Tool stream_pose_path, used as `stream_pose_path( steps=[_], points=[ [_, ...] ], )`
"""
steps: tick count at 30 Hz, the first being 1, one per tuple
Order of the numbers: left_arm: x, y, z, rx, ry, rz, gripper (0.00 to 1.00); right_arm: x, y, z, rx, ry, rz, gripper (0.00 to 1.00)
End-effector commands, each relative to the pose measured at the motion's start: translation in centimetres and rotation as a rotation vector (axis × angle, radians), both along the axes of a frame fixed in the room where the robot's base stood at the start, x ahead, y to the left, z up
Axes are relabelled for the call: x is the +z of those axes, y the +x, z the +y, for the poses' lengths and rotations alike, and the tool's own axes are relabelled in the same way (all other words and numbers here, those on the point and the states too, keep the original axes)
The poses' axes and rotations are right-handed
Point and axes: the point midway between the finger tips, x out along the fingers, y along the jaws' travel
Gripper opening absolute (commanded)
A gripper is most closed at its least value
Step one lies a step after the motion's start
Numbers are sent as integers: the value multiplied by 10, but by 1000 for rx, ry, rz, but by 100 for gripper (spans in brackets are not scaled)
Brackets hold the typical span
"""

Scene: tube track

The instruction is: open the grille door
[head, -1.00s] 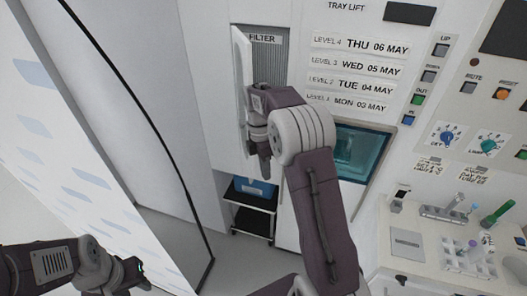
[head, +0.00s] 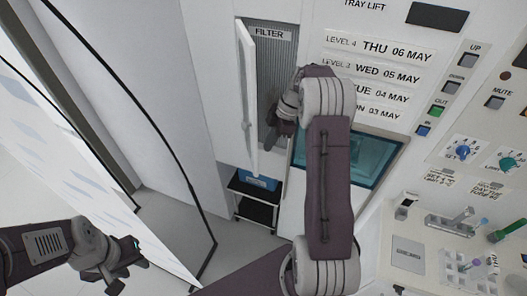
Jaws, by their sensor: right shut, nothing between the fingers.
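The grille door (head: 248,95) is a thin white panel hinged at the left of the filter opening. It stands swung outward, seen nearly edge-on. Behind it shows a grey ribbed filter (head: 277,66) under a "FILTER" label. My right gripper (head: 270,146) is in front of the lower part of the opening, just right of the door's inner side. Its fingers are shut and empty; whether it touches the door I cannot tell. My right arm hides the lower right of the opening. My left gripper (head: 128,258) is at the lower left, far from the door; its fingers are too small to judge.
A black cart (head: 255,208) with a blue box (head: 262,181) stands below the door. A teal window (head: 372,158) lies right of my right arm. A counter (head: 408,254) with tubes and a rack is at the lower right. A white panel with blue patches (head: 85,175) stands at the left.

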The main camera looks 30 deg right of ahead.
Motion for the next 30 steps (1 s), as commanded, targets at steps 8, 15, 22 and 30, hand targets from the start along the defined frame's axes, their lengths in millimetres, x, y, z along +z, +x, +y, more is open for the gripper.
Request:
stream_pose_path(
  steps=[8,15,22,30],
  points=[
    [14,0,0,0,0,0,36,-39,3,16,1,1,3,0],
    [15,0,0,0,0,0,36,-48,4,19,-1,-1,1,0],
    [14,0,0,0,0,0,36,-48,4,19,-1,-1,1,0],
    [-2,0,0,0,0,0,36,-52,5,33,-74,-2,-1,0]
  ],
)
